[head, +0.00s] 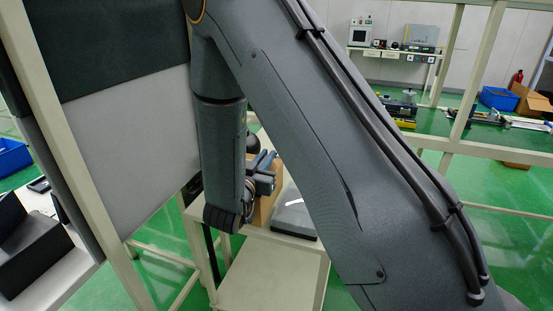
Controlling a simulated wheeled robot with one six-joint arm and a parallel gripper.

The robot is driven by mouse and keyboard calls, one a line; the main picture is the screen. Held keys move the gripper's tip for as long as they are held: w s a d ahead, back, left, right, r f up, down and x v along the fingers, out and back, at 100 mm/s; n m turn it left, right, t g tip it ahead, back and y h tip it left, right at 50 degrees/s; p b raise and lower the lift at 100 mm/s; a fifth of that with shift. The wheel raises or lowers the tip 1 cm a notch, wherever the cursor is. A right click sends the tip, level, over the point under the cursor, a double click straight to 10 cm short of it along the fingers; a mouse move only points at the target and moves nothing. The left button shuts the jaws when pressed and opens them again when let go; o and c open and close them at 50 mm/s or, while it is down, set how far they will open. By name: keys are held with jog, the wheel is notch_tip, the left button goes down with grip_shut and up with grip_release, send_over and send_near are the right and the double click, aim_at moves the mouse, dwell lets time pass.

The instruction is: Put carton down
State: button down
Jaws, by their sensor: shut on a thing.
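My gripper (262,176) is near the middle of the head view, partly hidden behind my own grey arm links. It is shut on a brown carton (266,203), of which only a narrow part shows beside and below the gripper. The carton is over or on a cream-coloured table (270,255); I cannot tell whether its base touches the top.
A flat dark grey object (295,220) lies on the table right of the carton. A dark panel (115,45) on a cream frame stands at the left. A black box (30,245) sits at lower left. Bare tabletop shows in front of the carton.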

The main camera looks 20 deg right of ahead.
aim_at(275, 159)
jog(key=w+d, duration=0.1)
jog(key=w+d+f, duration=0.1)
jog(key=w+d+f+p, duration=0.1)
jog(key=w, duration=0.1)
jog(key=shift+w+f, duration=0.1)
jog(key=shift+f, duration=0.15)
jog(key=w+d+f, duration=0.1)
jog(key=w+f, duration=0.1)
jog(key=shift+w+d+f+p, duration=0.15)
jog(key=shift+w+d+p, duration=0.15)
jog(key=shift+d+p, duration=0.1)
jog(key=shift+f, duration=0.1)
jog(key=c, duration=2.2)
grip_release()
jog(key=shift+f, duration=0.2)
jog(key=o, duration=0.4)
jog(key=shift+r, duration=0.1)
